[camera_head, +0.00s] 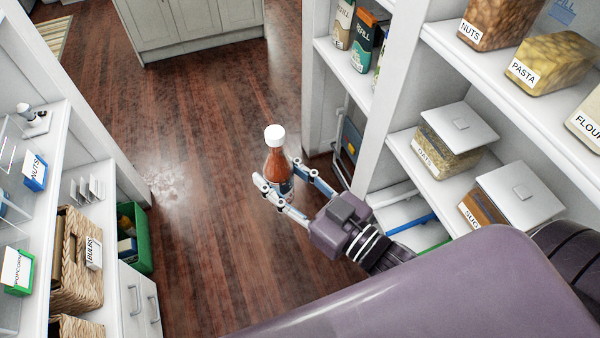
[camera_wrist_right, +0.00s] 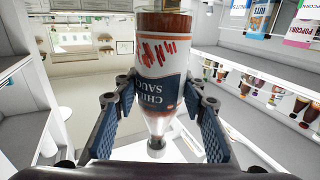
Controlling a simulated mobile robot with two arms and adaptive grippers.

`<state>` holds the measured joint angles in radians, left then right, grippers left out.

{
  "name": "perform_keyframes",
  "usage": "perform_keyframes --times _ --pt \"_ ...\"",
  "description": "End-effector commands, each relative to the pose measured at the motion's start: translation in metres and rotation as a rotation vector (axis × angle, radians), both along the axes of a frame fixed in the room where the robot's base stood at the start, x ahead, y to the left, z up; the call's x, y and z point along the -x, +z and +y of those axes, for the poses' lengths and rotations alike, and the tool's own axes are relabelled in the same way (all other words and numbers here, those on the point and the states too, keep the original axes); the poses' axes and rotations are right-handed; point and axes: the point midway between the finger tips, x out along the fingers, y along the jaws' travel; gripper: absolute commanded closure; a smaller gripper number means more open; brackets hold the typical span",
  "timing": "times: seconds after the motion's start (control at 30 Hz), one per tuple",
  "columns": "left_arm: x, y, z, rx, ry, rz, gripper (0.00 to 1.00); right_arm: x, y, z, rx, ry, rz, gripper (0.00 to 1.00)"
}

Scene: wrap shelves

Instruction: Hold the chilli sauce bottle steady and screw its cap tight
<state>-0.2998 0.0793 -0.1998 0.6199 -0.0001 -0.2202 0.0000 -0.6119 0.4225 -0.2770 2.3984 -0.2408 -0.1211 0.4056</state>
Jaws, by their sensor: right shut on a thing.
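My right gripper (camera_head: 279,177) is shut on the lower part of the bottle, one finger on each side. In the right wrist view the bottle (camera_wrist_right: 162,55) shows its white and blue chilli label between the two ridged finger pads, and its upper end is cut off by the frame edge. My left gripper is not in view.
Right shelves (camera_head: 408,158) hold an oats box (camera_head: 450,152), a pasta box (camera_head: 548,62) and other containers. Left shelves hold a wicker basket (camera_head: 78,262), with a green crate (camera_head: 139,238) beside them. The floor (camera_head: 205,110) between is clear.

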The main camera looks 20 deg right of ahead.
Motion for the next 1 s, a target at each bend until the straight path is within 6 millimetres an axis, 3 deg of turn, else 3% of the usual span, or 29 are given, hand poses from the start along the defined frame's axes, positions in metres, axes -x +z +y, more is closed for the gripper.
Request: perform_keyframes --times 0.4,0.93,1.0 --pt "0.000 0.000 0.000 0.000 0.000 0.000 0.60 -0.018 0.005 0.043 0.002 0.214 -0.005 1.00" --pt "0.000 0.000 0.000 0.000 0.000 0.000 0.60 -0.022 0.005 0.051 0.000 0.255 -0.001 1.00" --pt "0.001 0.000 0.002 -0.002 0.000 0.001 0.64 -0.022 0.003 0.051 0.002 0.254 0.002 1.00"
